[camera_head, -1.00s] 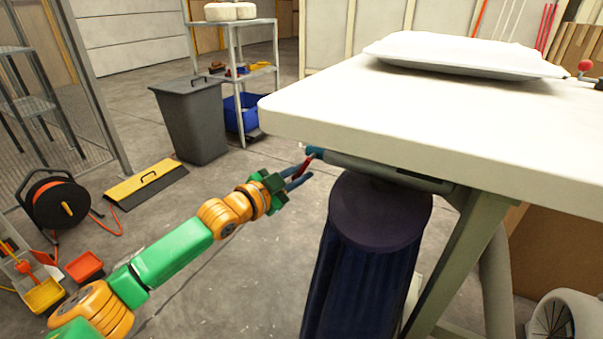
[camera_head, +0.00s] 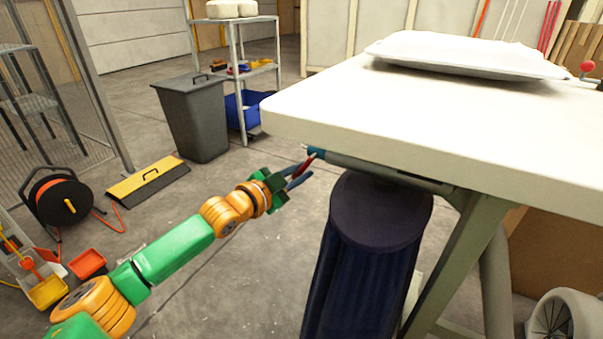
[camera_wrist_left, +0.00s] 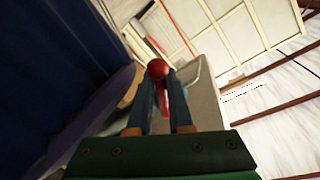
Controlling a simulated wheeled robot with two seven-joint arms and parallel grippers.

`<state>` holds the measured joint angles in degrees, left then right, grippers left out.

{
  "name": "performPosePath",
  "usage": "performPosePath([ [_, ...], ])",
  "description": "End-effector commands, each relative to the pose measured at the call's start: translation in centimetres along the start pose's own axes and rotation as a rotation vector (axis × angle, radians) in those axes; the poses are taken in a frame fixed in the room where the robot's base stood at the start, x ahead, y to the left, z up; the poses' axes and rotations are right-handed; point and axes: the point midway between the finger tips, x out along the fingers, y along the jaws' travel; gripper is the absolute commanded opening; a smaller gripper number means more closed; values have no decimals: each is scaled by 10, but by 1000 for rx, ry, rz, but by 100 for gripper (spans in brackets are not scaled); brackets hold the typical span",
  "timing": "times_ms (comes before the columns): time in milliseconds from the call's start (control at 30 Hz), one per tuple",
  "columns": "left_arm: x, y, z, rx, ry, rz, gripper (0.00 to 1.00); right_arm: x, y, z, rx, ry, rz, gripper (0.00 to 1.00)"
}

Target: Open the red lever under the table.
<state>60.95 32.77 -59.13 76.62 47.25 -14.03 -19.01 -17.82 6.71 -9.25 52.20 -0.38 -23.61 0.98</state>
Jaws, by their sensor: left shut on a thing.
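The red lever (camera_head: 305,166) sticks out from a teal fitting (camera_head: 315,152) at the end of a grey bar under the table's left corner. My left gripper (camera_head: 298,175) is at the lever, with its blue fingers closed around it. In the left wrist view the lever's round red knob (camera_wrist_left: 158,69) shows between the fingertips of my left gripper (camera_wrist_left: 160,90), and its red shaft runs down between the fingers. The white table (camera_head: 440,125) stands above. My right gripper is not in view.
A table leg (camera_head: 455,265) stands farther right. A white pillow (camera_head: 465,52) lies on top. A grey bin (camera_head: 193,115) and open floor are to the left.

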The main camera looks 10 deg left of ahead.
Motion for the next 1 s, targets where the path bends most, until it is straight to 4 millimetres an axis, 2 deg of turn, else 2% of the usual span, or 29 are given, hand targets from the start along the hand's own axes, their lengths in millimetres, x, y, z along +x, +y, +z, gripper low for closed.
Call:
performPosePath([
  [567,0,3,3,4,-6,6,0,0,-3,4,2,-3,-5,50],
  [600,0,3,3,4,-6,6,29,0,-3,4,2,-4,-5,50],
  [700,0,2,2,4,-5,4,52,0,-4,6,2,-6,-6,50],
  [1000,-1,1,0,3,-2,2,52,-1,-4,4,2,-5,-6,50],
])
